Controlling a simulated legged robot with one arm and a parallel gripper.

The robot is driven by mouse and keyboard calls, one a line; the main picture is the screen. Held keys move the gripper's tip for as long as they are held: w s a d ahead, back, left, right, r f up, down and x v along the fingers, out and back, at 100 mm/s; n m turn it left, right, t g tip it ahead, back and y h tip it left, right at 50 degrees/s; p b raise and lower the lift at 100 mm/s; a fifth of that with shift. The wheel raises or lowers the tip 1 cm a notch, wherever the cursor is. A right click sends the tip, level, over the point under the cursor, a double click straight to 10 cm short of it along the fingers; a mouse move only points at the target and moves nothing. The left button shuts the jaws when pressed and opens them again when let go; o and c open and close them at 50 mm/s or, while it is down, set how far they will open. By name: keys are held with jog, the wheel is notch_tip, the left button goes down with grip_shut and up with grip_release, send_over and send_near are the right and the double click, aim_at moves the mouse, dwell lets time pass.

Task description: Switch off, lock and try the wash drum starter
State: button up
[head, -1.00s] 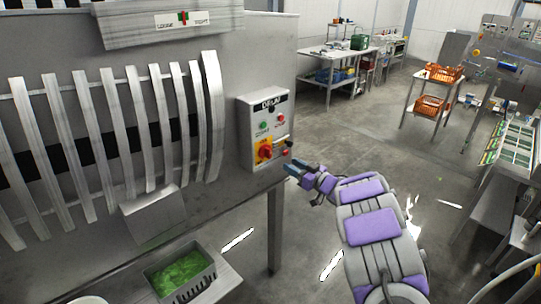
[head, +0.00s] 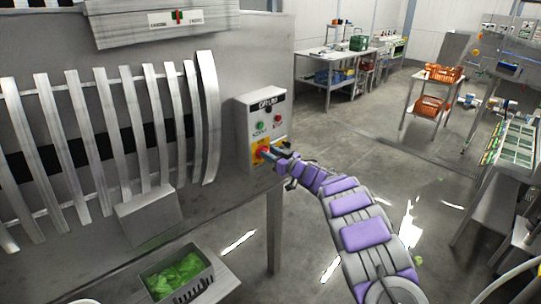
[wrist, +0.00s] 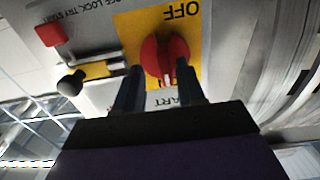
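The wash drum starter (head: 241,130) is a grey box at the end of the drum machine in the head view. It has a green button (head: 260,126) and a red button (head: 277,118) above a yellow plate. The red rotary switch (wrist: 161,48) sits on the yellow plate (wrist: 204,20), with OFF printed beside it in the wrist view. My gripper (wrist: 159,72) is at the switch, its fingers apart and on either side of the red handle; I cannot tell contact. It also shows at the box in the head view (head: 269,154), hiding part of the plate.
Beside the switch in the wrist view are a dark round knob on a metal rod (wrist: 71,83) and a red block (wrist: 49,34). A crate of greens (head: 208,279) stands on a low shelf.

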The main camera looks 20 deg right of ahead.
jog(key=shift+a+r, duration=0.1)
jog(key=shift+a, duration=0.4)
jog(key=shift+c, duration=0.3)
jog(key=shift+d, duration=0.2)
grip_shut()
jog(key=shift+s+a+f+n+b, duration=0.15)
jog(key=shift+f+n+b, duration=0.15)
jog(key=shift+n+b, duration=2.05)
jog(key=shift+w+a+f+n+b, duration=0.2)
jog(key=shift+n+b, duration=0.95)
jog(key=shift+n, duration=2.45)
jog(key=shift+s+a+f+n+b, duration=0.2)
jog(key=shift+f+n+b, duration=0.15)
jog(key=shift+n+b, duration=2)
jog(key=shift+n+p, duration=0.55)
jog(key=shift+n, duration=0.25)
